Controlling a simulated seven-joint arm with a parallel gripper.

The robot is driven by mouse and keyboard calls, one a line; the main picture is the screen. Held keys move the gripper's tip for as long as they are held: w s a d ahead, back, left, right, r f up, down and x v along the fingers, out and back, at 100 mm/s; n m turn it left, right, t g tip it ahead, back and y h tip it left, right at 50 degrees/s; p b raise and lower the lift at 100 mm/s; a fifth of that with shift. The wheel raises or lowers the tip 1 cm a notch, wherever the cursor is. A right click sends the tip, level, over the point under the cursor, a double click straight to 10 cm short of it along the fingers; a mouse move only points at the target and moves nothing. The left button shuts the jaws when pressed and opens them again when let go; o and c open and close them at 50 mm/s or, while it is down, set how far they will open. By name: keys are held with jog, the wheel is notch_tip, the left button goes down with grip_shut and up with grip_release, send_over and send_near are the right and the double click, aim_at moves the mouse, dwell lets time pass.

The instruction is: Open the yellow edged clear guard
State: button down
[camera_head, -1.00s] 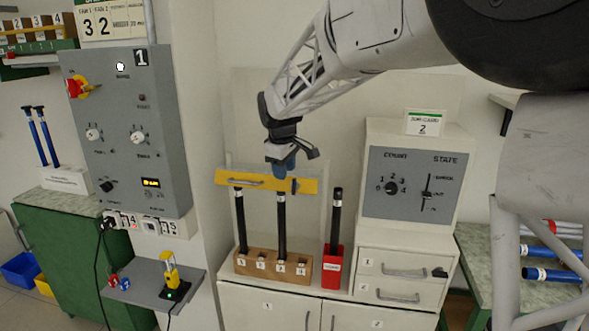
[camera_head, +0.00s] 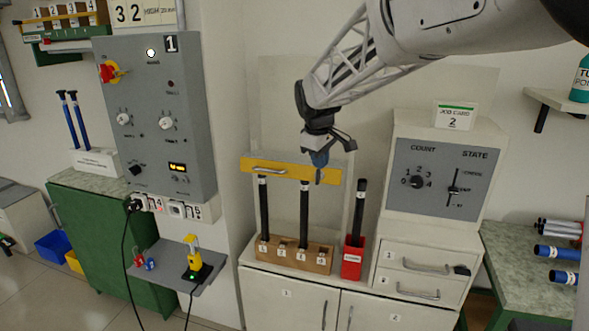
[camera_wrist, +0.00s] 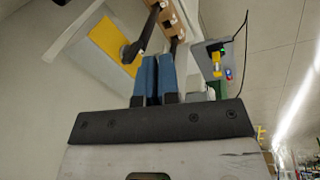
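The guard looks closed. My gripper (camera_head: 320,160) is at the right part of the yellow edge, right of the handle; I cannot tell whether it touches. In the wrist view the yellow edge (camera_wrist: 112,46) is left of the blue fingers (camera_wrist: 157,78). The fingers are together with nothing visible between them. Black rods (camera_head: 304,212) stand in the numbered wooden rack (camera_head: 290,257).
A red holder (camera_head: 352,262) with a black rod stands right of the rack. A cabinet with a COUNT and STATE panel (camera_head: 440,182) is farther right. A grey control box (camera_head: 155,120) is at left, above a shelf with a yellow device (camera_head: 193,255).

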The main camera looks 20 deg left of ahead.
notch_tip(320, 180, down, 11)
jog(key=n+t+h, duration=0.4)
jog(key=n+h, duration=0.2)
jog(key=h, duration=0.2)
jog(key=s+a+f+n+t+y, duration=0.3)
jog(key=a+f+n+t+y, duration=0.1)
jog(key=a+n+t, duration=0.3)
jog(key=s+a+f+n+t+y, duration=0.3)
jog(key=a+n+t, duration=0.5)
jog(key=a, duration=0.4)
jog(key=shift+f+n+t+y, duration=0.3)
jog(key=shift+f+n+y, duration=0.2)
jog(key=shift+n+y, duration=0.1)
jog(key=shift+w+d, duration=0.1)
jog(key=s+r+x, duration=0.1)
jog(key=r+x, duration=0.1)
jog(key=x, duration=1)
jog(key=shift+w+r, duration=0.35)
jog(key=shift+r, duration=0.15)
